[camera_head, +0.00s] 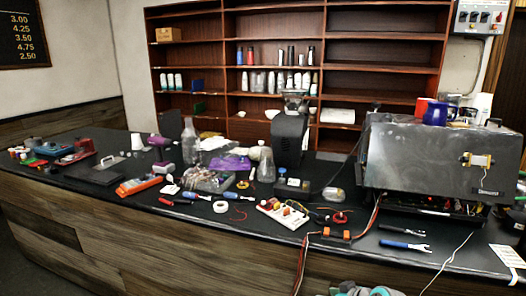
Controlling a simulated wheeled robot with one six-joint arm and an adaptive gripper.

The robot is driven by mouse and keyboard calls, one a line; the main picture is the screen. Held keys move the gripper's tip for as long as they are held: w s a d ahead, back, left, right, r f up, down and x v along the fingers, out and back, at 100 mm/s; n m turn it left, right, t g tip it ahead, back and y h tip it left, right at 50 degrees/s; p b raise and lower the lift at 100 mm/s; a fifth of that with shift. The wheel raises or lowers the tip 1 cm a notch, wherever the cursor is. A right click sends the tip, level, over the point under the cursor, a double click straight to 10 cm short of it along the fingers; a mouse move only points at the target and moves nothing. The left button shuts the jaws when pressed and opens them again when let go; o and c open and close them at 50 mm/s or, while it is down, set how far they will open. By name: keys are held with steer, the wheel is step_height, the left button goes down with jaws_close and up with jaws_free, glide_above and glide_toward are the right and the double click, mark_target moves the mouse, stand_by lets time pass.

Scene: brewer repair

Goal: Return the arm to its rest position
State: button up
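A small grey and teal shape shows at the bottom edge, right of centre, cut off by the frame; it looks like a part of my own arm. No gripper fingers show, so I cannot see whether my gripper holds anything. The dark counter (140,186) runs across the view. A grey brewer (420,158) stands at its right end, with a small unit with wires (477,160) on its front panel and an open dark gap below.
The counter is cluttered: a black grinder (289,138), a white power strip (281,213), an orange connector block (336,234) with hanging wires, a blue-handled tool (404,245), and a glass bottle (190,142). Wooden shelves (385,70) stand behind. The floor at lower left looks clear.

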steer(key=s+a+f+m+t+h, duration=0.1)
steer(key=s+f+m+h, duration=0.15)
steer(key=s+f, duration=0.9)
steer(key=s+f+m+t+h, duration=0.2)
steer(key=s, duration=1.5)
steer(key=s+r+t, duration=0.1)
steer(key=s+r, duration=0.5)
steer(key=s, duration=0.3)
steer(key=s+r+t, duration=0.1)
steer(key=s+r, duration=0.5)
steer(key=s, duration=0.3)
steer(key=s+r+m+t, duration=0.1)
steer(key=s+r, duration=0.5)
steer(key=s, duration=0.3)
steer(key=shift+s+a+r+h, duration=0.15)
steer(key=shift+a+r+h, duration=0.1)
steer(key=shift+a+h, duration=0.15)
